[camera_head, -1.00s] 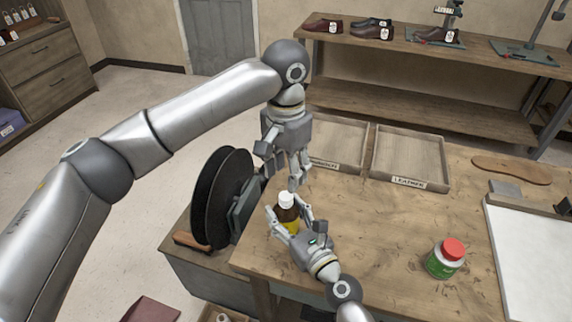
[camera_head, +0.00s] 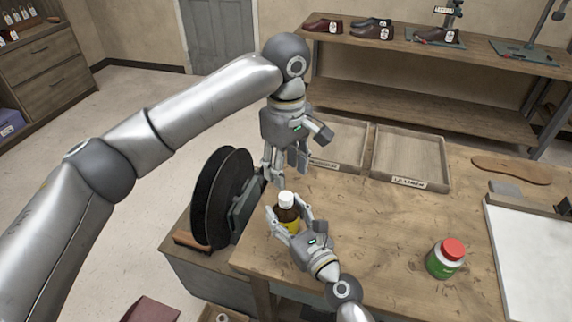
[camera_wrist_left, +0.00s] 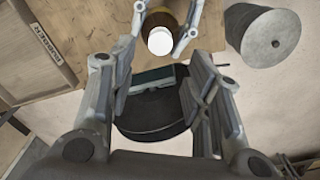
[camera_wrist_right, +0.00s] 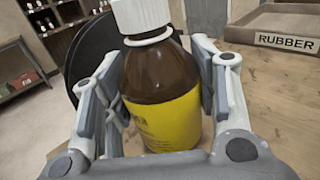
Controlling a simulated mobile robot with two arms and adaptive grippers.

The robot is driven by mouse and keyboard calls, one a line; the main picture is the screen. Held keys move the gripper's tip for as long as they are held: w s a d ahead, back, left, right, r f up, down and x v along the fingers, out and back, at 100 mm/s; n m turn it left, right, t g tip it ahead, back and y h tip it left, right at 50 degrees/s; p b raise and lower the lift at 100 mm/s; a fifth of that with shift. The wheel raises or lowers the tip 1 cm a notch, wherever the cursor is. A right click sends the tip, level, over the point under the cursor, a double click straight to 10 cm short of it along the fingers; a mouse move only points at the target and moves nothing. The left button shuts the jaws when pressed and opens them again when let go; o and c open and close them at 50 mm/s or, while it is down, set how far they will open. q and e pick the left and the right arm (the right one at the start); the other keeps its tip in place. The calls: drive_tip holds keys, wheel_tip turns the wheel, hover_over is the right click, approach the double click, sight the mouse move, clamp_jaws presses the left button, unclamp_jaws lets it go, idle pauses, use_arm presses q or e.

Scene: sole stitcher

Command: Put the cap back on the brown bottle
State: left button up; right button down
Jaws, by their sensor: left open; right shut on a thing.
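The brown bottle (camera_head: 288,216), with a yellow label, stands upright at the near left of the wooden table. The white cap (camera_head: 286,198) sits on its neck, and the cap (camera_wrist_right: 143,17) also shows on top in the right wrist view. Whether it is screwed tight cannot be told. My right gripper (camera_head: 290,219) is shut on the bottle, one finger on each side of its body. My left gripper (camera_head: 284,172) is open and empty, above and just behind the cap, apart from it. In the left wrist view the cap (camera_wrist_left: 160,41) lies beyond the open fingers.
A green jar with a red lid (camera_head: 445,259) stands to the right. Two wooden trays (camera_head: 411,184) lie at the table's back edge. A black disc (camera_head: 220,198) stands left of the bottle. The table's middle is clear.

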sight(286, 195)
use_arm(q)
drive_tip(key=shift+n, duration=0.7)
drive_tip(key=shift+f, duration=4)
